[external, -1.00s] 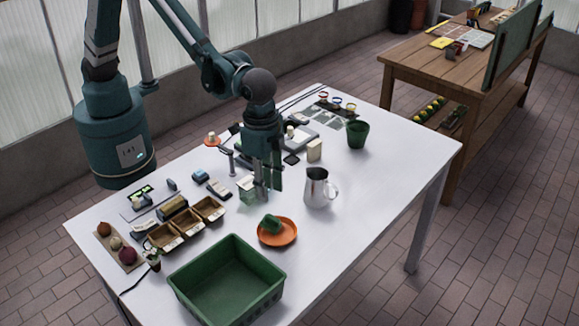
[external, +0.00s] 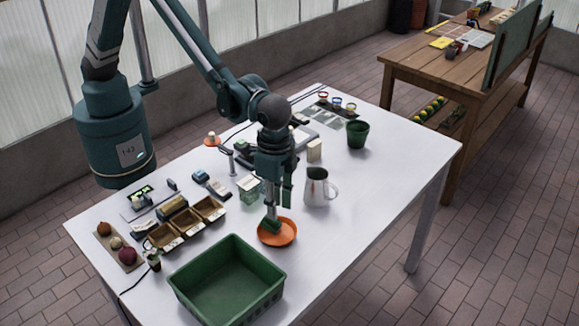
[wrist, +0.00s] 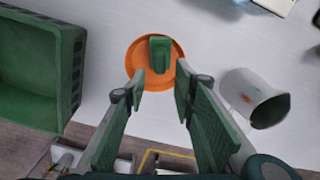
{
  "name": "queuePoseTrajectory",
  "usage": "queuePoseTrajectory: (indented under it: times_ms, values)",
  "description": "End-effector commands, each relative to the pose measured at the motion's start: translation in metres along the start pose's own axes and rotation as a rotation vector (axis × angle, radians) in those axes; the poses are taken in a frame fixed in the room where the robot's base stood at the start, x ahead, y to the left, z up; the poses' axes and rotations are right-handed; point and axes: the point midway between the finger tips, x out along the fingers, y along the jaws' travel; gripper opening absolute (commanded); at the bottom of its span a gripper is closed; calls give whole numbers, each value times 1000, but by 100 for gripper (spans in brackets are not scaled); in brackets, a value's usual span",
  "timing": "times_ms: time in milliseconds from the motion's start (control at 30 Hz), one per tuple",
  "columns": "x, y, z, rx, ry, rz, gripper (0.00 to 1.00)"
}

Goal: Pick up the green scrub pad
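The green scrub pad (external: 270,227) sits on the orange plate (external: 289,237) near the front edge of the white table. In the wrist view the pad (wrist: 160,58) lies toward the far side of the orange plate (wrist: 143,52). My gripper (external: 278,207) points down just above the plate, and its fingers partly overlap the pad in the external view. In the wrist view my gripper (wrist: 161,84) is open, with nothing between its fingers. The pad shows ahead of the gap, roughly in line with it. I cannot tell the exact height between the fingertips and the pad.
A green basket (external: 225,282) stands to the left of the plate, and it also shows in the wrist view (wrist: 72,70). A metal pitcher (external: 319,188) stands to the right. Wooden boxes (external: 182,228) are behind the basket.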

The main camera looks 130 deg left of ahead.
Motion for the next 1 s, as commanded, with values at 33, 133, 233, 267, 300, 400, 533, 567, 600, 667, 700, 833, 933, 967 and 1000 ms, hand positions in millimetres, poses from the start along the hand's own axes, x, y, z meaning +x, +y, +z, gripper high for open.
queuePoseTrajectory:
  times_ms: [33, 133, 233, 267, 300, 400, 533, 567, 600, 667, 700, 833, 933, 967, 1000]
  values:
    - [5, 0, 0, 0, 0, 0, 27]
    - [13, 0, 0, 0, 0, 0, 27]
    - [17, 0, 0, 0, 0, 0, 27]
    - [17, 0, 0, 0, 0, 0, 27]
    - [17, 0, 0, 0, 0, 0, 27]
    - [17, 0, 0, 0, 0, 0, 27]
    - [17, 0, 0, 0, 0, 0, 27]
    - [18, 0, 0, 0, 0, 0, 27]
    - [19, 0, 0, 0, 0, 0, 27]
    - [22, 0, 0, 0, 0, 0, 27]
    - [25, 0, -1, 0, 0, 0, 27]
    - [38, 0, -1, 0, 0, 0, 27]
    - [49, 0, -2, 0, 0, 0, 27]
    - [53, 0, -2, 0, 0, 0, 27]
    - [57, 0, -2, 0, 0, 0, 27]
